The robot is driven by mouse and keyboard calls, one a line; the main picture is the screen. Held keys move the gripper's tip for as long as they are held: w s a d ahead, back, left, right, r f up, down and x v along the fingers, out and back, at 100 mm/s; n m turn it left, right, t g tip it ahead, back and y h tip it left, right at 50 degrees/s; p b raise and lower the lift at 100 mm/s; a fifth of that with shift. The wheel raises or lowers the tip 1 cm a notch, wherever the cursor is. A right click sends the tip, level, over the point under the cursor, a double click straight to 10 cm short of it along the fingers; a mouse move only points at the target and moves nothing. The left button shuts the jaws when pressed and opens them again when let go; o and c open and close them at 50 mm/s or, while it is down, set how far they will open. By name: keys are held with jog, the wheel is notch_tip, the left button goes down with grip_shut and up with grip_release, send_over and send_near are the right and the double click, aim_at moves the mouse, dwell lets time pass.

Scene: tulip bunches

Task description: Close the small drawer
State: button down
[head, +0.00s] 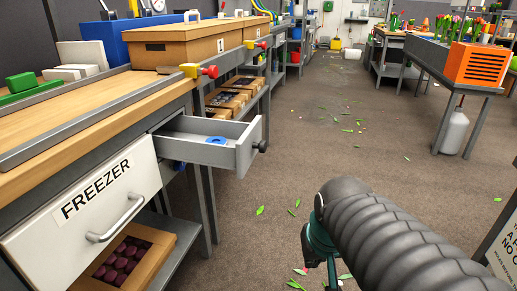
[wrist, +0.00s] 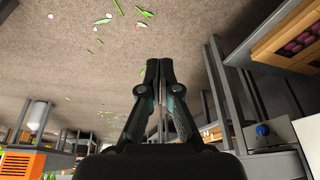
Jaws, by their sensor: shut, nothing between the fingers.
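The small drawer (head: 243,153) is grey and stands pulled well out of the bench in the head view. It has a dark round knob (head: 262,147) on its front and a blue ring-shaped item (head: 216,140) inside. My gripper (head: 328,278) is low over the floor, to the right of and nearer than the drawer, clearly apart from it. In the wrist view my gripper (wrist: 160,66) has its fingertips together and holds nothing.
A white FREEZER drawer (head: 88,215) with a bar handle is left of the small drawer. An open wooden crate of dark red items (head: 122,258) sits below it. An orange crate (head: 474,65) stands on a right-hand table. The floor (head: 300,150) between is open, with scattered leaves.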

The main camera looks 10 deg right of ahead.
jog(key=w+d+f+m+g+y+p, duration=0.2)
jog(key=w+d+f+m+g+y, duration=0.15)
jog(key=m, duration=0.35)
jog(key=m+t+y, duration=0.9)
jog(key=m+y, duration=0.4)
jog(key=m, duration=0.2)
send_near(249, 151)
jog(key=p+x, duration=0.1)
jog(key=x, duration=0.4)
jog(key=shift+w+a, duration=0.15)
jog(key=shift+a, duration=0.2)
jog(key=shift+w+a, duration=0.35)
jog(key=shift+a, duration=0.25)
